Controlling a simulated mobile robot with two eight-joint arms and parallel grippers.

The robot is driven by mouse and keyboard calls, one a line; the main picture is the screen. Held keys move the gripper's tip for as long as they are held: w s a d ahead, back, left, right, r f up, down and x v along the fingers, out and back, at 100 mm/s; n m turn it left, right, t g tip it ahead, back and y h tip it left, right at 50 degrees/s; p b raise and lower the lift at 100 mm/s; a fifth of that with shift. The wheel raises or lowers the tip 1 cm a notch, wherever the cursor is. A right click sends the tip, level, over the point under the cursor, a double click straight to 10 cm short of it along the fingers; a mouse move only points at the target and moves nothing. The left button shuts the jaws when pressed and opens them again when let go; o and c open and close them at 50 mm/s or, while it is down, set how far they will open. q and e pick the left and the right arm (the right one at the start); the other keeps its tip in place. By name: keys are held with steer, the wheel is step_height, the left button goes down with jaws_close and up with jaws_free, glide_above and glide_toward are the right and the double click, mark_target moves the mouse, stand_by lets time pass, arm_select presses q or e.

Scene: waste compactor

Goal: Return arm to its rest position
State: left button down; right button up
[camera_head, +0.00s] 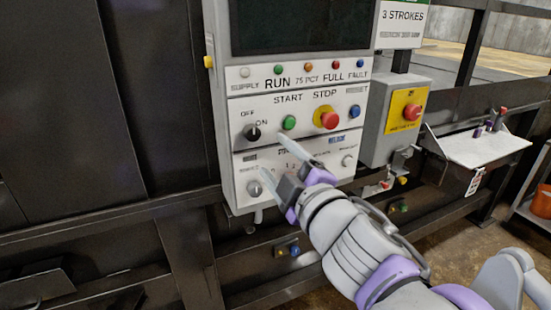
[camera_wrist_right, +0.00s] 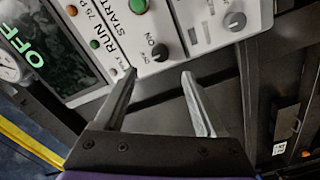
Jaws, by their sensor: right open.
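My right gripper (camera_head: 279,162) is in front of the lower part of the control panel (camera_head: 235,200), its arm coming in from the lower right. Its two fingers are spread and nothing is between them. It also shows in the right wrist view (camera_wrist_right: 158,85), with the fingertips near the panel's edge and the OFF/ON knob (camera_wrist_right: 160,52) beyond them. In the head view that knob (camera_head: 252,132) is left of the green START button (camera_head: 289,122). I cannot tell whether a fingertip touches the panel. My left gripper is in neither view.
A grey box with a red emergency button (camera_head: 412,112) is right of the panel. A small shelf (camera_head: 480,148) with several small items projects farther right. Dark steel beams (camera_head: 100,222) run behind and below the panel. Open floor (camera_head: 450,240) shows at the lower right.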

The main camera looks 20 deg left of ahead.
steer(key=w+d+f+m+h, duration=0.1)
steer(key=d+f+m+h, duration=0.55)
steer(key=d+f, duration=0.5)
steer(key=w+d+f+m+h, duration=0.2)
steer(key=d+f+m+h, duration=0.45)
steer(key=d, duration=0.75)
steer(key=s+d+f+m+g, duration=0.3)
steer(key=s+d+f, duration=0.3)
steer(key=f, duration=0.5)
steer(key=s+d+f+m+g, duration=0.3)
steer(key=s+d+f+m, duration=0.3)
steer(key=s+f, duration=0.5)
steer(key=shift+s+f+h+p, duration=0.15)
steer(key=shift+f+h+p, duration=0.2)
steer(key=shift+f, duration=0.25)
